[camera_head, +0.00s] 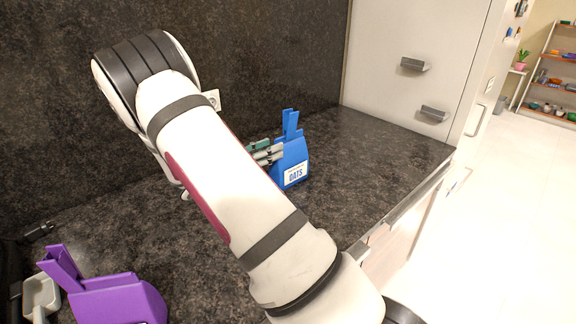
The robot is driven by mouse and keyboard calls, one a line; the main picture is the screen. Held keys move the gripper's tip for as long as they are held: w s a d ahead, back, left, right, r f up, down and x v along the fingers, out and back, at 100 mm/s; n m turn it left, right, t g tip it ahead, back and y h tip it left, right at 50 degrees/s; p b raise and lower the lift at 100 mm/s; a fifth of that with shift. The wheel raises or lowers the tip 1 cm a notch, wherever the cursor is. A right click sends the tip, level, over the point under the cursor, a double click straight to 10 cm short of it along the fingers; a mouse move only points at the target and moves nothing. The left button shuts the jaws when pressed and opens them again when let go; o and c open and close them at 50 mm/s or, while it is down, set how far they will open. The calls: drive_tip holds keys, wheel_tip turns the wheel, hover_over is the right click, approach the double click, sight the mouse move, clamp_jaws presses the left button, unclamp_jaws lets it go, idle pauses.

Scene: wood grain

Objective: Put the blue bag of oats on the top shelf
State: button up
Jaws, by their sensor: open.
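The blue bag of oats (292,160) stands upright on the dark counter, right of the picture's middle, with a white label reading OATS and a tall folded top. My gripper (277,153) is at the bag's left side, partly hidden behind my own white arm. Its grey fingers are open and overlap the bag's left edge in the picture. I cannot tell whether they touch it or reach around it. The top shelf cannot be made out for certain; a shelf unit (553,70) with several small items stands far off at the right.
A purple bag-shaped item (115,300) and a pale scoop-like item (40,295) are at the lower left. A dark wall backs the counter (370,150). A light cabinet (410,45) with two handles closes the counter's far end. Counter right of the bag is clear.

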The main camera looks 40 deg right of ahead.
sight(289, 141)
drive_tip(key=d, duration=0.4)
drive_tip(key=d+p, duration=0.1)
drive_tip(key=d, duration=0.3)
drive_tip(key=shift+s+d+f, duration=0.1)
drive_tip(key=shift+s+f, duration=0.05)
drive_tip(key=shift+c, duration=0.4)
clamp_jaws()
